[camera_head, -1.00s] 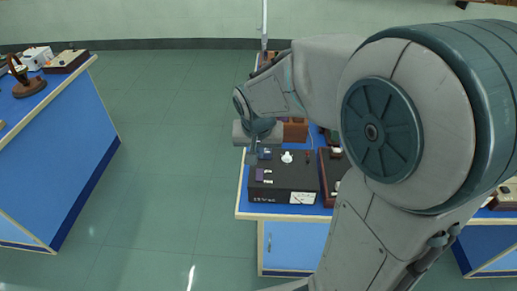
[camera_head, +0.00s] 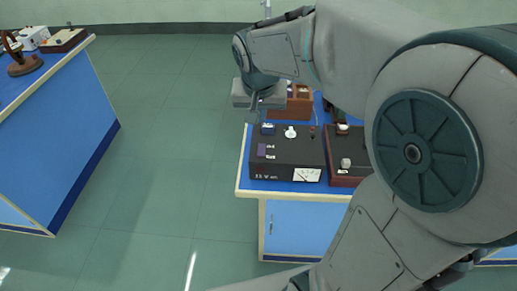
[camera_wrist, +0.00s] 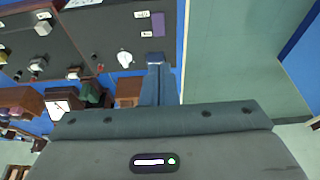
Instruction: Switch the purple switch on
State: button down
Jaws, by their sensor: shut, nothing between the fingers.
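The purple switch (camera_head: 262,149) is on the left part of a black box's top (camera_head: 290,157), beside small white labels. In the wrist view the purple switch (camera_wrist: 159,22) shows near the top, beyond the fingertips. My gripper (camera_head: 253,119) is shut and empty, pointing down by the box's back left corner. In the wrist view the shut fingers (camera_wrist: 156,66) end close to a small blue part (camera_wrist: 153,59) on the box. I cannot tell if they touch it. The switch is apart from the fingers, and its on or off state is too small to tell.
The box also has a white knob (camera_head: 290,132), a red part (camera_head: 312,131) and a front meter (camera_head: 306,175). A dark red box (camera_head: 345,172) stands to its right. A wooden item (camera_head: 296,104) is behind. Open floor separates the left bench (camera_head: 70,130).

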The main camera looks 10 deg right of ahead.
aim_at(260, 145)
jog(key=shift+b, duration=1)
jog(key=shift+d+r, duration=0.1)
jog(key=shift+r, duration=0.05)
jog(key=shift+w, duration=0.1)
jog(key=x, duration=1.4)
jog(key=shift+s, duration=0.3)
jog(key=shift+a, duration=0.3)
